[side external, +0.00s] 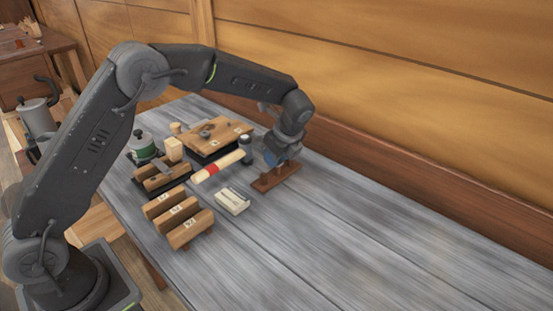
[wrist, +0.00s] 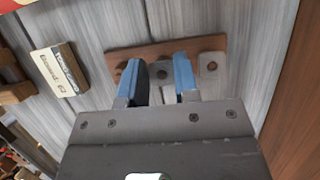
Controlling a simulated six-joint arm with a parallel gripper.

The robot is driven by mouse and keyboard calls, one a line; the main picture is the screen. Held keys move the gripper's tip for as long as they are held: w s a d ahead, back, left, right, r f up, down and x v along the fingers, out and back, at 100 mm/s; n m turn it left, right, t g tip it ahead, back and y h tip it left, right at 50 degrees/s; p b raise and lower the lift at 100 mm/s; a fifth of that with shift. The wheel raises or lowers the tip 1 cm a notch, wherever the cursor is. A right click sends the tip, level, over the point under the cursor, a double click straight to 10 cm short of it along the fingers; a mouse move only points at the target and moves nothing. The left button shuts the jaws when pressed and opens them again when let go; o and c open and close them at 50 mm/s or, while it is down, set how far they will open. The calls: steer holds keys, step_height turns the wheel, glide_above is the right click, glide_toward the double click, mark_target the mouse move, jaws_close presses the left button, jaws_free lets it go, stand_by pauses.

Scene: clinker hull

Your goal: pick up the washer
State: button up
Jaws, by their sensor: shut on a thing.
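A small reddish-brown wooden board (side external: 264,185) lies on the grey table, and it also shows in the wrist view (wrist: 120,54). My gripper (side external: 277,158) is low over this board, pointing down. In the wrist view, my gripper's (wrist: 160,82) two blue fingers stand on either side of a small grey piece with a hole (wrist: 162,74), which looks like the washer. The fingers are shut on it. A similar grey piece with a hole (wrist: 210,66) is on the board to the right. The left finger partly covers the board's left end. Whether the held piece touches the board is hard to tell.
A pale labelled block (side external: 232,201) lies near the board. The table's right half is clear; a wooden wall runs behind.

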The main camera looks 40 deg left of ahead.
steer(key=shift+r, duration=0.5)
step_height(320, 180, up, 3)
steer(key=shift+f, duration=0.1)
steer(key=s+a+r, duration=0.5)
steer(key=a+r, duration=0.1)
steer(key=a, duration=0.4)
steer(key=w+a, duration=0.2)
steer(key=a, duration=0.2)
steer(key=w+a, duration=0.3)
steer(key=a, duration=0.1)
steer(key=w+a, duration=0.2)
steer(key=a, duration=0.2)
steer(key=shift+w+a, duration=0.2)
steer(key=shift+a+f, duration=0.1)
steer(key=shift+f, duration=0.1)
glide_above(226, 124)
steer(key=d, duration=0.1)
steer(key=shift+d+f, duration=0.1)
steer(key=shift+f, duration=2.6)
steer(key=shift+f, duration=0.15)
steer(key=shift+f, duration=0.35)
steer(key=shift+f, duration=0.4)
